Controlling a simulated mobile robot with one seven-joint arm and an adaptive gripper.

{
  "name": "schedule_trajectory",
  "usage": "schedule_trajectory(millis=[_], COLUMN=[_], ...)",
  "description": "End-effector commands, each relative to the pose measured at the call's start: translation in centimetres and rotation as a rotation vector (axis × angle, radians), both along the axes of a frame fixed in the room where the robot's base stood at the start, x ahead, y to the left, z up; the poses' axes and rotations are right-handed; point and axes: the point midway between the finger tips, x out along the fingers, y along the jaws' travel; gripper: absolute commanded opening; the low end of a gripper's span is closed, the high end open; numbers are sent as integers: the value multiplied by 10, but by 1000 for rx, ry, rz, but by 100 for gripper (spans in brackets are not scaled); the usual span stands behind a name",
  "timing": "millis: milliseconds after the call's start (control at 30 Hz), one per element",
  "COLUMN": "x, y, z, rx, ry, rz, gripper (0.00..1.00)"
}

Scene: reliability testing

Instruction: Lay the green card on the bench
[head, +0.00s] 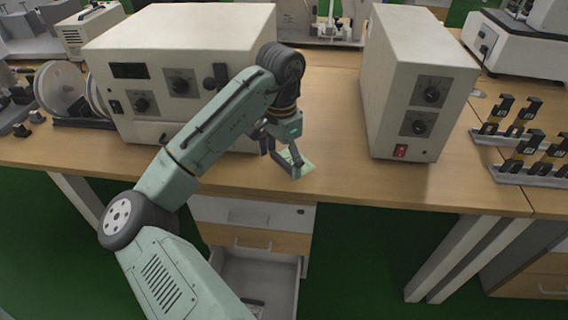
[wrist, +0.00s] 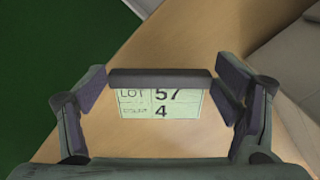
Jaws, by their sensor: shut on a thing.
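The pale green card (head: 305,166) is at my gripper (head: 283,160), over the front part of the wooden bench (head: 345,184). In the wrist view the card (wrist: 180,104) shows dark print, with "LOT", "57" and "4" readable. A dark bar (wrist: 160,79) runs along one edge of the card, and the fingers of my gripper (wrist: 160,88) are shut on its two ends.
A large beige instrument box (head: 205,60) stands to the left and a narrower one (head: 418,85) to the right, with bare bench between. Racks of black clips (head: 518,140) stand at the far right. A drawer (head: 255,280) is open below the bench edge.

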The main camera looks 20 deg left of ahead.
Motion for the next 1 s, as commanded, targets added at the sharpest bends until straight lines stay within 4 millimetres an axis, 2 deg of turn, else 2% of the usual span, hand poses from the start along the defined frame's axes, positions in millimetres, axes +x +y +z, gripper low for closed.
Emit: schedule_trajectory(millis=[167,433,767,800,1000], x=[8,8,8,8,8], y=[-3,-3,-3,-3,-3], z=[-4,-34,-39,-40,-39], rx=[-1,0,-1,-1,0], ry=[0,1,0,0,0], rz=[1,1,0,0,0], gripper=[64,64,64,84,97])
